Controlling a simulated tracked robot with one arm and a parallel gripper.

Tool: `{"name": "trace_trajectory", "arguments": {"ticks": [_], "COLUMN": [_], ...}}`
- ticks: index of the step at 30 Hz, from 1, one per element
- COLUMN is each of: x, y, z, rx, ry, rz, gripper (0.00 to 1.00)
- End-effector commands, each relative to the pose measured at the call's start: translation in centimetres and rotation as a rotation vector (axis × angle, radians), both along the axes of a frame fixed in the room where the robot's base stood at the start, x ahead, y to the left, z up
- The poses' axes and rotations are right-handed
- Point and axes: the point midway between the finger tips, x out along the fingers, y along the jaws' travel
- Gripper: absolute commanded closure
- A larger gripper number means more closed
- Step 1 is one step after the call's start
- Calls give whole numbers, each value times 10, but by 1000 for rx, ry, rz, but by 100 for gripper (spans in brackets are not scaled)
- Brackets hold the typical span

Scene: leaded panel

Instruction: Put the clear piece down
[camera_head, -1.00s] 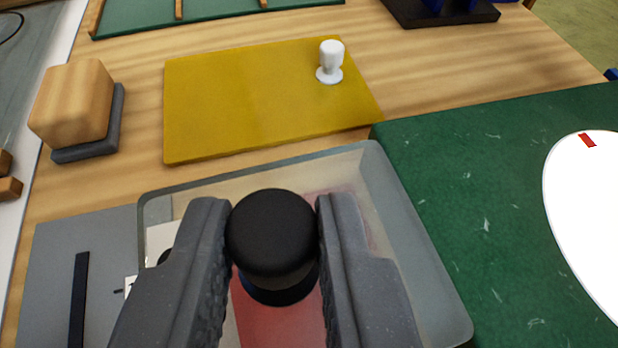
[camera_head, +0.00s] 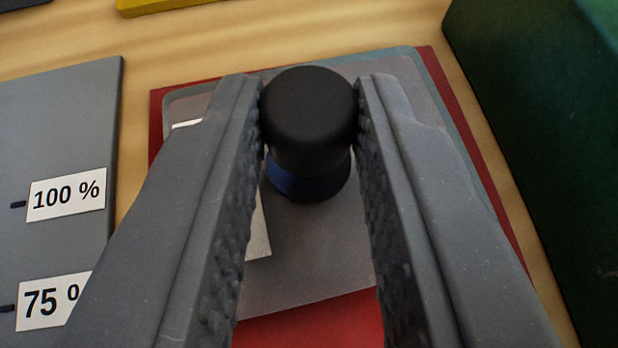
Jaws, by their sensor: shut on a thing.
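The clear piece (camera_head: 318,250) is a translucent sheet with rounded corners. A black knob (camera_head: 312,115) with a dark blue base stands on it. My gripper (camera_head: 309,125) is shut on the knob, one finger on each side. The piece lies over a red mat (camera_head: 320,325), whose red border shows at the left, right and bottom. I cannot tell whether the piece touches the mat. My fingers hide parts of its left and right sides.
A grey board (camera_head: 60,130) with 100 % and 75 % labels lies at the left. A green block (camera_head: 540,130) rises at the right, close to the mat. A yellow board (camera_head: 150,5) shows at the top edge. Bare wooden table (camera_head: 250,40) lies behind the mat.

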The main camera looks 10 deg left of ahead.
Motion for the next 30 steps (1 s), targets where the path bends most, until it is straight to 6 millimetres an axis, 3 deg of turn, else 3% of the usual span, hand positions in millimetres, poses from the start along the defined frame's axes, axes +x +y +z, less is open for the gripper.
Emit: {"name": "trace_trajectory", "arguments": {"ticks": [10, 11, 13, 23, 30], "x": [0, 0, -1, -1, -23], "y": [-3, -3, -3, -4, -8], "z": [-4, -4, -4, -1, 10], "rx": [-2, -2, -2, -2, -3], "ry": [-1, -1, -1, -1, -1], "rz": [-4, -4, -4, -5, -9], "gripper": [95, 73, 56, 56, 56]}}
